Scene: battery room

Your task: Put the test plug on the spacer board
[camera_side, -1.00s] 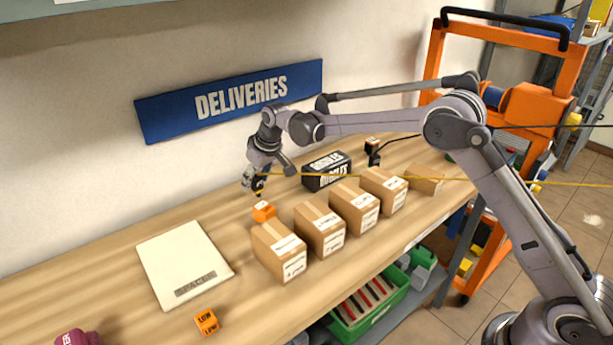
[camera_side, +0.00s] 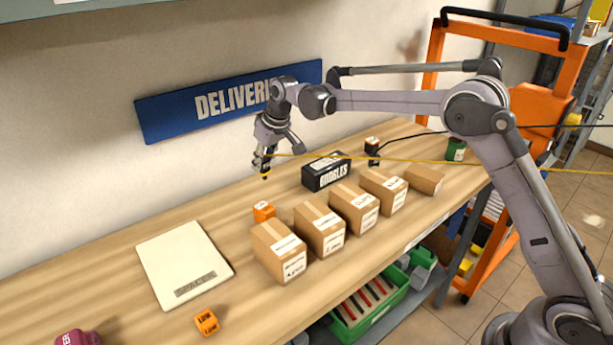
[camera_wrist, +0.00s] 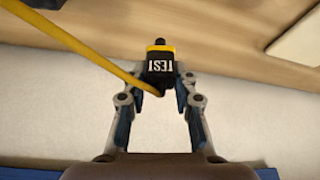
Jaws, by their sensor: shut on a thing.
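The test plug (camera_wrist: 159,67) is black and yellow with a TEST label and a yellow cable. My gripper (camera_side: 264,168) is shut on it; in the wrist view the fingers (camera_wrist: 160,78) close on both sides of the plug. In the side view the plug (camera_side: 265,177) hangs under my gripper, above the bench, behind the small orange block. The spacer board (camera_side: 183,262) is a flat cream board marked SPACER. It lies on the bench at the left, to the left of and nearer than my gripper. Nothing lies on it.
An orange LOW block (camera_side: 206,322) is in front of the board. A black goggles box (camera_side: 327,172) is right of my gripper. The yellow cable (camera_side: 400,159) runs rightward across the arm.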

